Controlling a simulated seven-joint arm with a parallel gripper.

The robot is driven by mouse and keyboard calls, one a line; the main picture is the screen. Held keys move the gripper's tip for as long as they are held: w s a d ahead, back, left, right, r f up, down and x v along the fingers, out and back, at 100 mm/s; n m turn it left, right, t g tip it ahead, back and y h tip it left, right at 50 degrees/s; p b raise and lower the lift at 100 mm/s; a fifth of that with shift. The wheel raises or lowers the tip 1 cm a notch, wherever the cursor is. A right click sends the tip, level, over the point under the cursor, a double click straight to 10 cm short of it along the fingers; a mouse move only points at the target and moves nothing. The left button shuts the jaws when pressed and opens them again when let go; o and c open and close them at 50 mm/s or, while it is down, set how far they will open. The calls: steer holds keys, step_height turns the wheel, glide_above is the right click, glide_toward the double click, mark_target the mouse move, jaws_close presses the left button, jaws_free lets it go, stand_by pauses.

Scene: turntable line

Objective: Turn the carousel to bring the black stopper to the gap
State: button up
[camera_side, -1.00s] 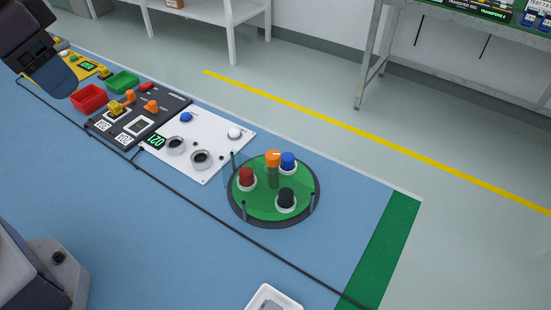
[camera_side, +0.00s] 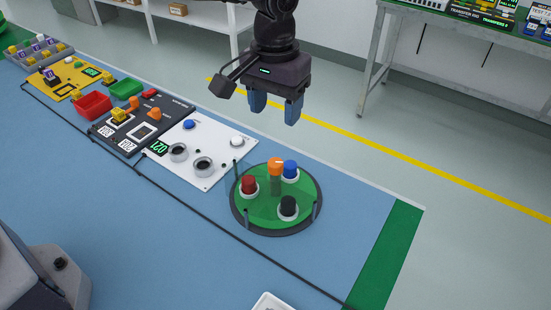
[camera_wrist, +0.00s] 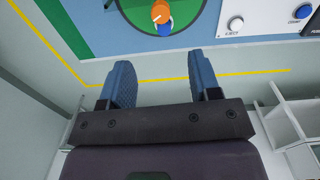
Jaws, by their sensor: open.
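The carousel (camera_side: 262,216) is a round green turntable with a dark rim near the right end of the blue table. On it stand a black stopper (camera_side: 288,206) at the front right, a red stopper (camera_side: 249,184) at the left and a blue stopper (camera_side: 290,169) at the back right, each in a white holder. An orange-topped post (camera_side: 275,168) rises near the middle. Thin posts stand at the rim; I cannot tell which opening is the gap. My gripper (camera_side: 274,112) is open and empty, above and behind the carousel. Its blue fingers also show in the wrist view (camera_wrist: 161,82).
A white panel (camera_side: 212,174) with knobs and a dark panel (camera_side: 135,138) lie left of the carousel. Red (camera_side: 94,104) and green (camera_side: 126,88) bins stand farther left. A white tray (camera_side: 272,302) is at the front edge. The blue table right of the carousel is clear.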

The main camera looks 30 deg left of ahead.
mark_target(276, 162)
step_height(276, 162, down, 13)
steer(key=shift+r, duration=0.1)
stand_by(0.3)
jaws_close()
